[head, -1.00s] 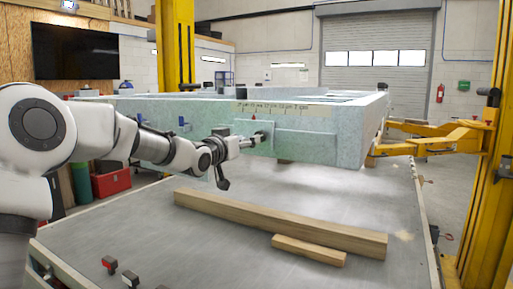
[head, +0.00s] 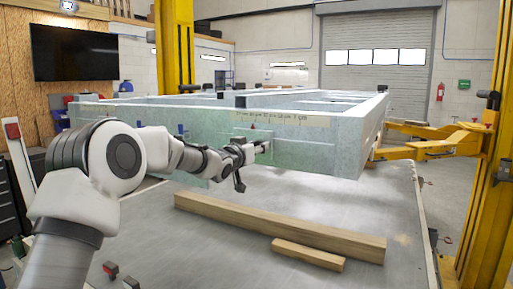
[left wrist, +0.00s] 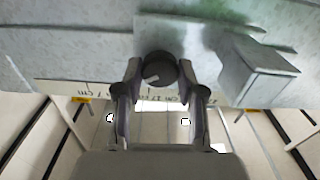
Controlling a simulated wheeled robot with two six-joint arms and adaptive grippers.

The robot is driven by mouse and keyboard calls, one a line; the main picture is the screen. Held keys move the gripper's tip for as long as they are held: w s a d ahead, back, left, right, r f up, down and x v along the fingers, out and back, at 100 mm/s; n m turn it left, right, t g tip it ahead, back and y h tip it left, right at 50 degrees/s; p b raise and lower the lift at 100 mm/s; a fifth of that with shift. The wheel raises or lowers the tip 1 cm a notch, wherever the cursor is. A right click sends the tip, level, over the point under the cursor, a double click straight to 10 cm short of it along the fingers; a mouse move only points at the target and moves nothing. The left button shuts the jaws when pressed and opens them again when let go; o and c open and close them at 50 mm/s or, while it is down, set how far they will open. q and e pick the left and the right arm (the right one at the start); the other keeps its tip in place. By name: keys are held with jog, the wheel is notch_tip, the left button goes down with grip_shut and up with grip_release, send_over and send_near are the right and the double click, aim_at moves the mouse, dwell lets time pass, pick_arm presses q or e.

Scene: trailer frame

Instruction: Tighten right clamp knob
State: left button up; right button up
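The right clamp knob (left wrist: 158,70) is a dark round knob with a pale pointer line, on the pale green-grey trailer frame (head: 335,150). My left gripper (left wrist: 158,76) has one finger on each side of the knob, close against it, and appears shut on it. In the head view my left gripper (head: 262,148) reaches the plate on the frame's near face, and the knob is hidden there. A measuring label (head: 285,120) runs along the face above; a small red mark (head: 253,127) shows over the gripper. My right gripper is not in view.
A long wooden beam (head: 280,225) and a shorter block (head: 308,253) lie on the grey platform below the frame. A yellow lift post (head: 490,150) with arms stands right. A block-like bracket (left wrist: 265,75) juts out beside the knob in the wrist view.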

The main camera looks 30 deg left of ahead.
pick_arm(q)
jog(key=shift+m+b, duration=0.35)
jog(key=shift+m, duration=0.05)
jog(key=m+b, duration=0.3)
jog(key=m, duration=0.4)
jog(key=m+b, duration=0.3)
jog(key=m, duration=0.5)
jog(key=m+b, duration=0.4)
jog(key=m, duration=0.4)
jog(key=shift+d+f, duration=0.15)
jog(key=shift+f, duration=0.15)
dwell(0.3)
jog(key=o, duration=1.1)
jog(key=shift+o, duration=0.2)
